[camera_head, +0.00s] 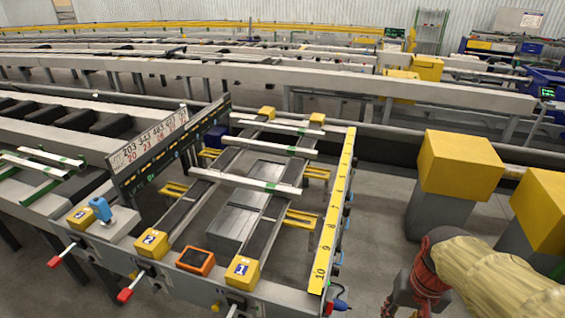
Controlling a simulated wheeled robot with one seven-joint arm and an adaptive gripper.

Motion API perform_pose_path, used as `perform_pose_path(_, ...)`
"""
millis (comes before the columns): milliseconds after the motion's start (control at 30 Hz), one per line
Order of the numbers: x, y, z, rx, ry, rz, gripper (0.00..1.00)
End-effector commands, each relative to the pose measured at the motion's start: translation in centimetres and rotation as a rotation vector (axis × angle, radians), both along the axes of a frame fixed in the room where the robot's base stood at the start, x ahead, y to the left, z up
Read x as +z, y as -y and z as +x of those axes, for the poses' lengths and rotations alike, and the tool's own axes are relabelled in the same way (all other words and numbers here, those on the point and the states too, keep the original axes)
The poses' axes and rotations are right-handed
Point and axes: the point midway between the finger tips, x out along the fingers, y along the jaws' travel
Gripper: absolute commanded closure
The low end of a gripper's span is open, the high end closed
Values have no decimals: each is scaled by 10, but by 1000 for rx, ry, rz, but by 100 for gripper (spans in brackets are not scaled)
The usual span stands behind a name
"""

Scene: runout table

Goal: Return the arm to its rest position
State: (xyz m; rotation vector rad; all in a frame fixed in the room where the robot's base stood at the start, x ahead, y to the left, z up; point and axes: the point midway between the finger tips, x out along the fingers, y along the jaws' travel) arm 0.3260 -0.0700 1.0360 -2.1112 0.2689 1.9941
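My arm (490,275) reaches in from the lower right corner, in a pale yellow cover with a red, cable-wrapped part at its wrist. My gripper (400,300) is a dark grey shape at the bottom edge, to the right of the runout table's yellow numbered scale (335,215). It is small and partly cut off by the frame, so I cannot tell whether its fingers are open or shut. Nothing is clearly seen in it.
The runout table (182,295) carries white-topped bars, yellow blocks (153,243) and an orange-framed device (195,260). Red-tipped levers (125,295) stick out in front. Two yellow-topped grey posts (460,163) stand close beyond my arm. Grey floor (375,220) lies between table and posts.

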Motion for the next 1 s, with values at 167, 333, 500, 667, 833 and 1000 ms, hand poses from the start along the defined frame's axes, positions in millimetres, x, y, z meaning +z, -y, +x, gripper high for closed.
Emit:
perform_pose_path(167, 42, -20, -14, 104, 151, -68, 70)
perform_pose_path(333, 78, -42, -25, 182, 293, -98, 70)
perform_pose_path(500, 110, -60, -29, 240, 406, -105, 70)
perform_pose_path(667, 116, -69, -31, 274, 434, -102, 70)
perform_pose_path(833, 116, -70, -31, 277, 432, -100, 70)
perform_pose_path(1000, 116, -70, -31, 277, 432, -100, 70)
